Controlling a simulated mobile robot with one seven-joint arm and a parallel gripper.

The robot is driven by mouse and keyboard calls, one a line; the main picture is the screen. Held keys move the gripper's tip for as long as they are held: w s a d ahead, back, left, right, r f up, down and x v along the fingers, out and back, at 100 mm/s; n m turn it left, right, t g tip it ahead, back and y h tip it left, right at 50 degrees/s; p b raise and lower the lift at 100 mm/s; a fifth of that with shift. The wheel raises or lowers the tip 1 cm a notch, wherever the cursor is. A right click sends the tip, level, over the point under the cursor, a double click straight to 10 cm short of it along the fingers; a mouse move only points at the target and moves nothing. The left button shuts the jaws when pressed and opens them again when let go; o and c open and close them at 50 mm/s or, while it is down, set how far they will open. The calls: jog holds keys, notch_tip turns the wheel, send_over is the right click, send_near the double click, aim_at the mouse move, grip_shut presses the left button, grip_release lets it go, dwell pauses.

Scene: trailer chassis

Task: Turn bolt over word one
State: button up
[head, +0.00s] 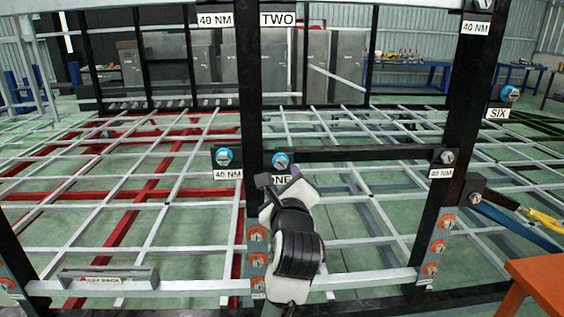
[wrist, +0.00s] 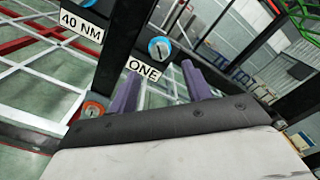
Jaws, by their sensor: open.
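The bolt over the word ONE (head: 281,160) has a blue collar and sits on the black frame's crossbar, just right of an upright post. It also shows in the wrist view (wrist: 159,48), just above the white ONE label (wrist: 143,70). My gripper (head: 279,178) is just below and in front of this bolt in the head view and covers part of the ONE label. In the wrist view my gripper (wrist: 160,74) has its two purple fingers spread apart with nothing between them. The bolt appears beyond the fingertips, apart from them.
Another blue-collared bolt (head: 224,156) sits over a 40 NM label (head: 228,174) to the left. Orange-collared bolts (head: 257,234) line the post below. A right post (head: 462,110) carries more bolts. An orange surface (head: 540,285) stands at lower right, near a yellow-handled tool (head: 541,219).

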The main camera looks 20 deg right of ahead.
aim_at(282, 165)
jog(key=p+x, duration=0.1)
jog(key=x, duration=0.5)
jog(key=shift+w, duration=0.35)
jog(key=c, duration=1)
